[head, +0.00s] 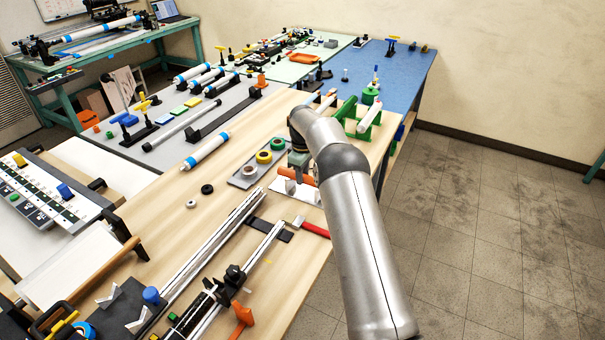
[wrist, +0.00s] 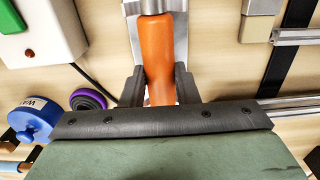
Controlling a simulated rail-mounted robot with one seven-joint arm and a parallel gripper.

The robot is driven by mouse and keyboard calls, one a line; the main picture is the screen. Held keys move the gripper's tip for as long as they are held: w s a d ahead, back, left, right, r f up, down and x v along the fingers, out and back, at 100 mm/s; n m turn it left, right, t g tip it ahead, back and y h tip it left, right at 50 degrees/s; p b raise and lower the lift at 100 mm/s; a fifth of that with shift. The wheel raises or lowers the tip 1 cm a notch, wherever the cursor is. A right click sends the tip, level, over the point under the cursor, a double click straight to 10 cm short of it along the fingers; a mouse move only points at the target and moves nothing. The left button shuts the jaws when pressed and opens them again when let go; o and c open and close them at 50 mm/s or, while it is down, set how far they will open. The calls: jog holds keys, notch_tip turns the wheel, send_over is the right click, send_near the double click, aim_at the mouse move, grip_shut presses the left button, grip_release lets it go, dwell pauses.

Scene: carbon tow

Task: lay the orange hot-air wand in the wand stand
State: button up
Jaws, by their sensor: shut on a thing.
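The orange hot-air wand (wrist: 158,45) runs up the middle of the wrist view, with its orange handle between the dark fingers of my gripper (wrist: 158,86). My gripper is shut on it. A pale metal piece (wrist: 130,12), possibly the wand stand, shows around the handle's far end at the top. I cannot tell if the wand touches it. In the head view, a bit of the orange wand (head: 298,174) shows beside my gripper, above a white piece (head: 296,190) on the wooden bench. My arm hides much of this area.
A white box (wrist: 70,35) with a green part, a purple ring (wrist: 88,99) and a blue round thing (wrist: 36,118) lie left of my gripper in the wrist view. A grey tray of tape rolls (head: 246,174) and a red-handled tool (head: 315,229) are near in the head view.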

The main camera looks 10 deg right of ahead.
jog(key=shift+f, duration=0.35)
jog(key=o, duration=1.1)
jog(key=shift+o, duration=0.2)
jog(key=shift+r, duration=0.1)
notch_tip(320, 180, up, 17)
jog(key=shift+r, duration=0.15)
